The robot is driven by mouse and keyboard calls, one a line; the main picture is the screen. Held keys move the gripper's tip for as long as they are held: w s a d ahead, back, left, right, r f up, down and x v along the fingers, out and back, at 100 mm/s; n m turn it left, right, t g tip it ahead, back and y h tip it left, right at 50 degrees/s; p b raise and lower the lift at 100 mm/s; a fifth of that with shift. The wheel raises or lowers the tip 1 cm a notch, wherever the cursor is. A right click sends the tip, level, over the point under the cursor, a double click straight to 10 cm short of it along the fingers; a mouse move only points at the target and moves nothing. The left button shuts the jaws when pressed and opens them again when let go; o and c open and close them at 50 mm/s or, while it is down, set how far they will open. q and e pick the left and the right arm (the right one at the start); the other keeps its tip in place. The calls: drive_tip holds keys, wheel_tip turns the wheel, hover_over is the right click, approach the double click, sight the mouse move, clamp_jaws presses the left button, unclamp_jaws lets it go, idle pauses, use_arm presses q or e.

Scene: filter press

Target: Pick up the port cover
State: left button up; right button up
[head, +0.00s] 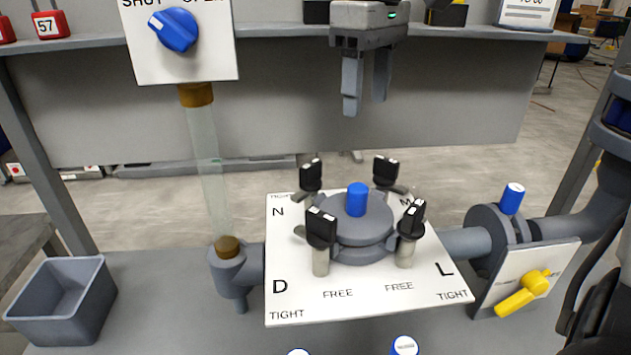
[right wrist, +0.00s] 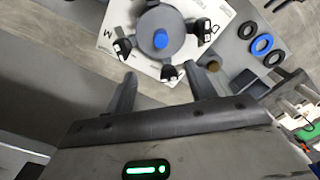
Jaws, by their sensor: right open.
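The port cover is a grey round disc (head: 372,232) with a blue knob (head: 357,199) on top, lying on the grey port body over a white plate (head: 345,306). Several black-handled clamps (head: 321,226) stand around its rim; I cannot tell whether they press on it. In the right wrist view the disc (right wrist: 175,22) and blue knob (right wrist: 160,39) show beyond the fingers. My right gripper (head: 366,106) is open and empty, pointing down, above and behind the cover and well clear of it. Its two fingers also show in the right wrist view (right wrist: 160,72). My left gripper is not in view.
A valve panel with a blue handle (head: 174,30) hangs upper left above a clear tube (head: 208,165). A yellow handle (head: 522,293) sits on a plate at right. A grey bin (head: 62,305) stands at left. A blue ring (right wrist: 262,44) lies between black rings.

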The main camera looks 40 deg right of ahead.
hover_over(358, 187)
wheel_tip(358, 187, down, 10)
drive_tip(key=shift+d+r+b, duration=0.1)
drive_tip(key=shift+d+b, duration=0.05)
drive_tip(key=shift+b, duration=0.3)
drive_tip(key=shift+f, duration=3.05)
drive_tip(key=shift+r, duration=0.1)
clamp_jaws()
